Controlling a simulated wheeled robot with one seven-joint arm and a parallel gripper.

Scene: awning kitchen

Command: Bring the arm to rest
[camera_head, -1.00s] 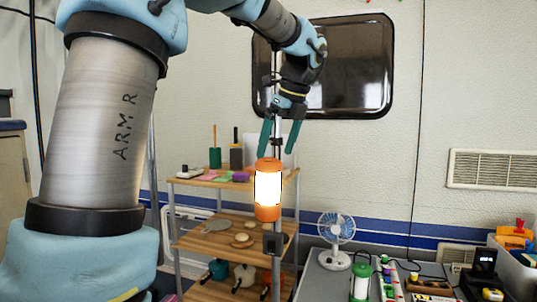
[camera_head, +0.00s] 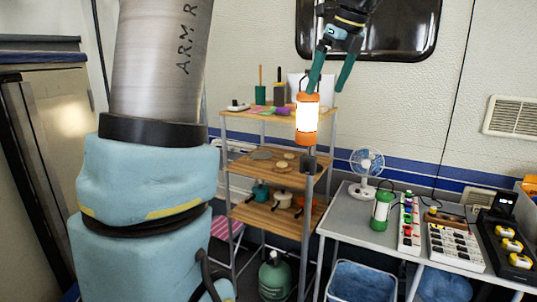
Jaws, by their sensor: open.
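My gripper (camera_head: 331,78) is at the upper right of the head view, in front of the dark window. Its two green fingers point down and are spread apart, with nothing between them. The lantern appears to hang at the shelf's front right post, above a small dark box. My arm runs up the left side of the view and out of the top edge.
A wooden shelf unit (camera_head: 262,162) holds pots and small items, with a green gas bottle (camera_head: 275,277) beneath. A grey table (camera_head: 345,214) at right bears a fan (camera_head: 367,171), a green lantern (camera_head: 381,211) and power strips (camera_head: 409,223). A blue bin (camera_head: 362,283) is under it.

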